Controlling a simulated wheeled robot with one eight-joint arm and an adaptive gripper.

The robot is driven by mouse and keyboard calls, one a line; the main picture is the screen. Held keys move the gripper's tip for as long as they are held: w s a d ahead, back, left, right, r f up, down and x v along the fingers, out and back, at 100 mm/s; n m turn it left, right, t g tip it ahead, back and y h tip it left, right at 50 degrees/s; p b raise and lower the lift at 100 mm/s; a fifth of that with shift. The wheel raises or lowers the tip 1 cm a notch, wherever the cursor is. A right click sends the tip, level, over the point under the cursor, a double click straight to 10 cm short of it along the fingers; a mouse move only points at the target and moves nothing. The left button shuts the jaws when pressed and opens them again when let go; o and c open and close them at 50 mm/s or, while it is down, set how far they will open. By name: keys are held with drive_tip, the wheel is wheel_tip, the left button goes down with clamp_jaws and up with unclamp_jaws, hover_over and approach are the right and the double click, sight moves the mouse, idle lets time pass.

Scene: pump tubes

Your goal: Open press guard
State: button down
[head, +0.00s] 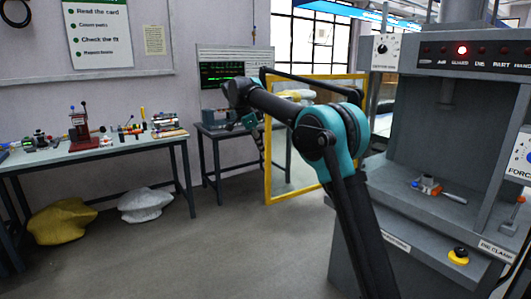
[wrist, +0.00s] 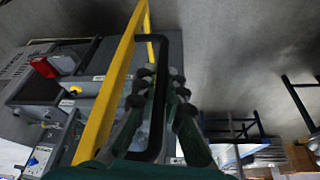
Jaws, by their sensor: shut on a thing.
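The press guard (head: 267,165) is a clear panel in a yellow frame. It stands swung out from the grey press (head: 440,135), at an angle to the left of the press front. In the wrist view its yellow frame (wrist: 112,85) runs beside a black loop handle (wrist: 176,60). My gripper (wrist: 163,92) has its dark fingers closed around one bar of this handle. In the head view my gripper (head: 256,136) is at the guard's left edge, partly hidden by my arm. The press opening is uncovered at the front.
A red lamp (head: 462,49) marked GUARD is lit on the press panel. A yellow button (head: 458,255) sits on the press front. A workbench (head: 90,152) with tools stands left, with sacks beneath. A small table with a monitor (head: 221,74) stands behind the guard. The floor between is clear.

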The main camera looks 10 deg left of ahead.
drive_tip(key=shift+w+a, duration=0.4)
drive_tip(key=shift+w, duration=0.3)
drive_tip(key=shift+w+a, duration=0.4)
drive_tip(key=shift+w, duration=0.25)
drive_tip(key=c, duration=1.6)
unclamp_jaws()
drive_tip(key=shift+r, duration=0.1)
drive_tip(key=v, duration=0.7)
drive_tip(key=shift+s+a+r, duration=0.1)
drive_tip(key=shift+s+a, duration=0.05)
drive_tip(key=shift+s, duration=0.05)
